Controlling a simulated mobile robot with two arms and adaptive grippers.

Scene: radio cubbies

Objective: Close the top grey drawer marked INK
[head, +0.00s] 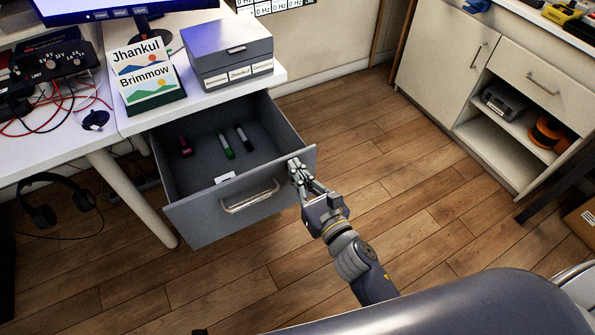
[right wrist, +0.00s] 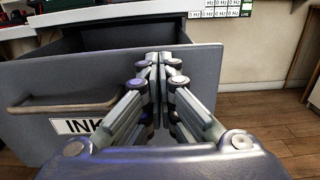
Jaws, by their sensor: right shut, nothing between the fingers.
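The grey drawer (head: 240,211) under the white desk stands pulled open in the head view, with a silver bar handle on its front. Its front fills much of the right wrist view (right wrist: 32,140), where the handle (right wrist: 70,103) and a label reading INK (right wrist: 82,126) show. My right gripper (head: 295,165) is shut and empty, with its fingertips at the upper right part of the drawer front. In the right wrist view the fingertips (right wrist: 158,60) are near the top edge of the front. I cannot tell if they touch it. My left gripper is not in view.
Several markers (head: 224,145) lie inside the drawer. A grey box (head: 228,50) and a book (head: 147,75) stand on the desk (head: 105,115) above. Headphones (head: 60,203) hang at the left. The wooden floor is clear towards the right cabinet (head: 440,48).

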